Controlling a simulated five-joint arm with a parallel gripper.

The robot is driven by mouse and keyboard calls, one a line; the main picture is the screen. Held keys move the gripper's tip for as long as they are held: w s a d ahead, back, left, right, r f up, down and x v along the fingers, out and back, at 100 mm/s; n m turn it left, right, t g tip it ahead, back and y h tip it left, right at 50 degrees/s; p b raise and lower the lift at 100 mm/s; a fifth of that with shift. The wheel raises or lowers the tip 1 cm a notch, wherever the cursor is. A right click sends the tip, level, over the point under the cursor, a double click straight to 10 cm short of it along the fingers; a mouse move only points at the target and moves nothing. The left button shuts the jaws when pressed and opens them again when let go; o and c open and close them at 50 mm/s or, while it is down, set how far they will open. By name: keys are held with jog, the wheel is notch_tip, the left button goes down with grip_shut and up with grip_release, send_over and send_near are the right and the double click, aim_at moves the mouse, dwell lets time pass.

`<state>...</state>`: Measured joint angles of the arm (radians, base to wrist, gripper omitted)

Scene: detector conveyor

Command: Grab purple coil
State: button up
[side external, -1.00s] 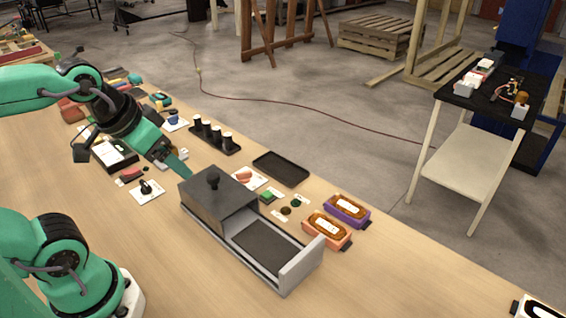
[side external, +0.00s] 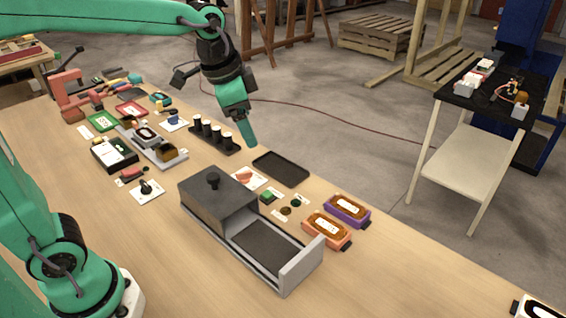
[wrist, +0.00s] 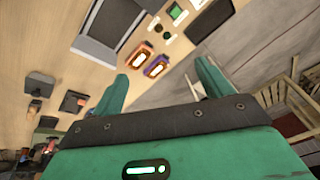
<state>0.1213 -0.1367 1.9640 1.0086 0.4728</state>
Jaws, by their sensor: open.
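The purple coil (side external: 347,210) is a purple-sided block with a brown coil and white label on top. It sits on the table near the far edge, right beside the orange coil (side external: 327,229). In the wrist view the purple coil (wrist: 157,67) lies ahead between my fingers, with the orange coil (wrist: 140,54) to its left. My gripper (side external: 250,140) is open and empty, raised above the table behind the black tray, well to the left of the purple coil. It also shows in the wrist view (wrist: 163,78).
A grey detector box with a conveyor bed (side external: 222,203) stands left of the coils. An empty black tray (side external: 281,168) lies near the far edge. Black cylinders stand in a rack (side external: 213,138). The right end of the table is mostly clear.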

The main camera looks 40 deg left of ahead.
jog(key=w+d+f+m+g, duration=0.1)
jog(key=w+d+f+m, duration=0.15)
jog(key=w, duration=0.45)
jog(key=m+g, duration=0.3)
jog(key=m, duration=0.6)
send_over(347, 207)
jog(key=shift+n, duration=0.25)
notch_tip(347, 207, down, 17)
jog(key=shift+r, duration=0.2)
jog(key=shift+d+f, duration=0.15)
jog(key=shift+f, duration=0.1)
jog(key=shift+w+f, duration=0.1)
jog(key=shift+f, duration=3.8)
jog(key=shift+r, duration=0.1)
jog(key=c, duration=1.2)
